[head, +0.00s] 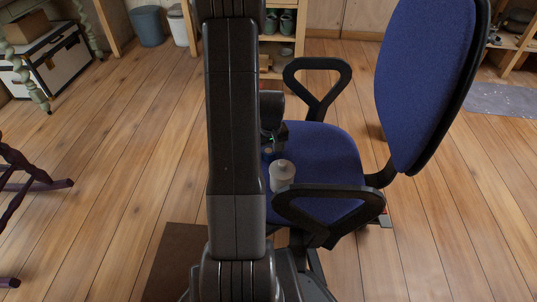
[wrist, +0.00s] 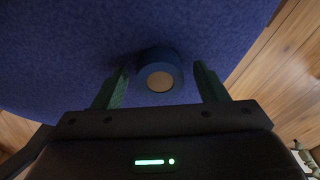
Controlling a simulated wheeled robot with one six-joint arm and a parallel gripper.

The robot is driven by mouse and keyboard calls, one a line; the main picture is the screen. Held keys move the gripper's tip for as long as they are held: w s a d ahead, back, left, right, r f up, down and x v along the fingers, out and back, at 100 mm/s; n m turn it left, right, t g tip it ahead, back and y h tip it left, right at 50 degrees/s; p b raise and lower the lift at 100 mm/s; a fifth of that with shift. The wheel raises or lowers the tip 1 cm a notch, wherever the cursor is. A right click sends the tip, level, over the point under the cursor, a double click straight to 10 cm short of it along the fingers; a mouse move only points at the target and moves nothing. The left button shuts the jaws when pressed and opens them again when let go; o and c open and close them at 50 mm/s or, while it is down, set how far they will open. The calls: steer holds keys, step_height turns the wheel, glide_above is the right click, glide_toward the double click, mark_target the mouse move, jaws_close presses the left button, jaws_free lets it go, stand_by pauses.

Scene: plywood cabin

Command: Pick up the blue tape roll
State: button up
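The blue tape roll (wrist: 160,61) sits on the blue chair seat (wrist: 60,60), with its pale round centre facing the wrist camera. My gripper (wrist: 162,67) is open, with one green finger to the left of the roll and one to the right. Gaps show on both sides, so neither finger appears to touch it. In the head view my arm covers the left part of the chair seat (head: 325,155), and my gripper is mostly hidden there. I cannot clearly make out the roll in that view.
A translucent pale bottle (head: 282,176) stands on the seat close to my arm. The chair has black armrests (head: 318,88) and a tall blue backrest (head: 425,80) on the right. A shelf (head: 283,45) stands behind. Open wooden floor (head: 130,150) lies to the left.

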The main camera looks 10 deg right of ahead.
steer(key=c, duration=1)
steer(key=shift+r, duration=0.1)
